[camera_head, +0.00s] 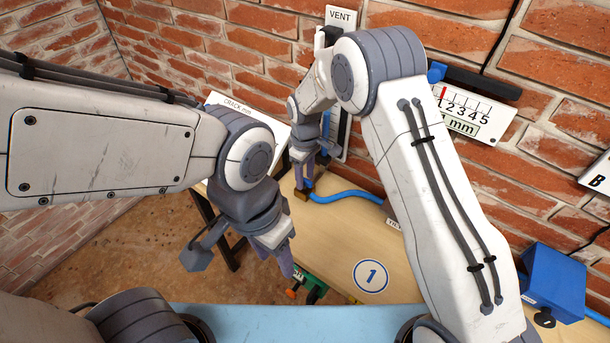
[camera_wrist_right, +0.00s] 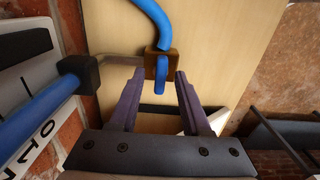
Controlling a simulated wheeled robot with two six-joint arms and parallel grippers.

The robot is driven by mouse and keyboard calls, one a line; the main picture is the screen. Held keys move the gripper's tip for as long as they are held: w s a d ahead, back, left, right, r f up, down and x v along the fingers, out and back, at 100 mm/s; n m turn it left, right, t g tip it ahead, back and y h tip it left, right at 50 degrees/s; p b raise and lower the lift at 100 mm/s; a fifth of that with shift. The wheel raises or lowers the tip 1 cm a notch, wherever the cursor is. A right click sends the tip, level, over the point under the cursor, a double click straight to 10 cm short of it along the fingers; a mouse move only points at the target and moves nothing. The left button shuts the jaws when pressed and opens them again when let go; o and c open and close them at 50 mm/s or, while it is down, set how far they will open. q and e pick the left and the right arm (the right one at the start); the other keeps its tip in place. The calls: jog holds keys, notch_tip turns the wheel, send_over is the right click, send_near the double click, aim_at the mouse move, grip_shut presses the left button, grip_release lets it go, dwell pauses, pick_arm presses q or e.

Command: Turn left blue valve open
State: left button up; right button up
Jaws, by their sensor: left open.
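The valve (camera_wrist_right: 162,64) is a small brown block with a blue hose on one side and a blue handle (camera_wrist_right: 160,88) on the other. In the head view the brown block (camera_head: 302,194) sits at the table's back left. My right gripper (camera_wrist_right: 158,84) is open, with its two fingers apart on either side of the blue handle; I cannot tell whether they touch it. In the head view this gripper (camera_head: 305,172) is partly hidden and points down at the valve. My left gripper (camera_head: 277,258) is open and empty, hanging lower near the table's left edge.
A wooden table (camera_head: 330,229) carries a blue hose (camera_head: 348,196) and a round label "1". A gauge (camera_head: 470,112) and a "VENT" sign (camera_head: 341,17) are on the brick wall. A blue box (camera_head: 555,278) stands at right. A green object (camera_head: 311,287) sits below my left gripper.

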aim_at(305, 179)
notch_tip(305, 179, up, 10)
jog(key=b, duration=0.2)
jog(key=shift+r, duration=0.25)
dwell(0.4)
jog(key=s+r+m, duration=0.1)
jog(key=s+r, duration=0.2)
jog(key=s, duration=0.6)
jog(key=s+r+m, duration=0.1)
jog(key=s+r, duration=0.3)
jog(key=s, duration=0.5)
jog(key=s+d+m, duration=0.1)
jog(key=s+d, duration=0.1)
jog(key=s, duration=0.5)
jog(key=s+d+f+y, duration=0.1)
jog(key=s+d, duration=0.2)
jog(key=s, duration=0.4)
jog(key=shift+f+m, duration=0.25)
jog(key=shift+m, duration=0.15)
